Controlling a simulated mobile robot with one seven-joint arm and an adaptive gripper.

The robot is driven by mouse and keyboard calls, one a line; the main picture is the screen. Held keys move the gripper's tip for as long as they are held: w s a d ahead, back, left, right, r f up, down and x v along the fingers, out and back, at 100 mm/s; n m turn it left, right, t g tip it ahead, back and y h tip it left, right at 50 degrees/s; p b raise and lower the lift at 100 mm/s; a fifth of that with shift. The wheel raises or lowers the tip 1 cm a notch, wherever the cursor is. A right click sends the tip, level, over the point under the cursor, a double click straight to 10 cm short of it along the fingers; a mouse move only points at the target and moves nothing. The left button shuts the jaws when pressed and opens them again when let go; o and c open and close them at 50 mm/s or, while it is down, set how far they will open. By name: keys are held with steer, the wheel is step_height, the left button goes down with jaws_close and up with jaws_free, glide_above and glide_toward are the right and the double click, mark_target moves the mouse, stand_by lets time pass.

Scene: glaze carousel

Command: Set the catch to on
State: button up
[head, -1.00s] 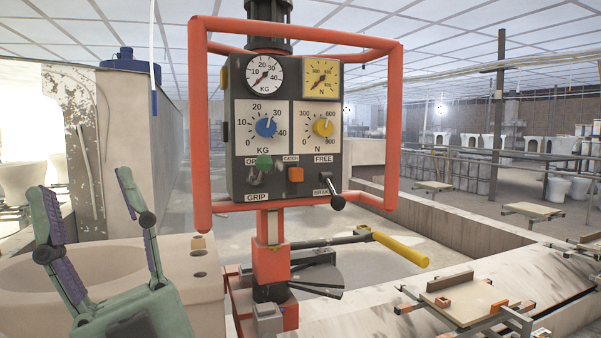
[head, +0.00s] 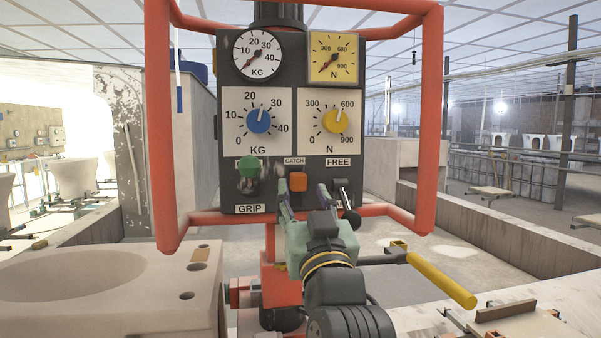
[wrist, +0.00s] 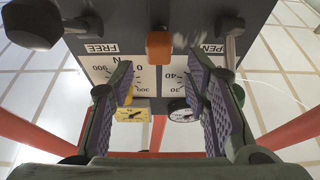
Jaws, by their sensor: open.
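The catch is an orange block-shaped switch (head: 298,181) under the CATCH label, low in the middle of the dark control panel (head: 290,90). No on or off marking on it can be read. In the wrist view, which is upside down, the orange catch (wrist: 159,45) shows at top centre, beyond and between the fingers. My gripper (head: 305,198) is open and empty in front of the panel's lower edge, just below and slightly right of the catch. In the wrist view, my gripper (wrist: 161,75) has both purple-padded fingers apart. I see no contact with the catch.
A green-knobbed lever (head: 249,167) sits left of the catch; a black-knobbed FREE lever (head: 349,221) sits close right of my gripper. Blue (head: 259,121) and yellow (head: 336,120) dials are above. A red tube frame (head: 428,120) surrounds the panel. A yellow handle (head: 442,280) sticks out lower right.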

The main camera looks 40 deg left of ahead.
mark_target(300, 181)
steer(key=p+x, duration=0.1)
steer(key=x, duration=0.5)
steer(key=shift+w, duration=0.1)
steer(key=shift+c, duration=0.2)
jaws_close()
stand_by(0.5)
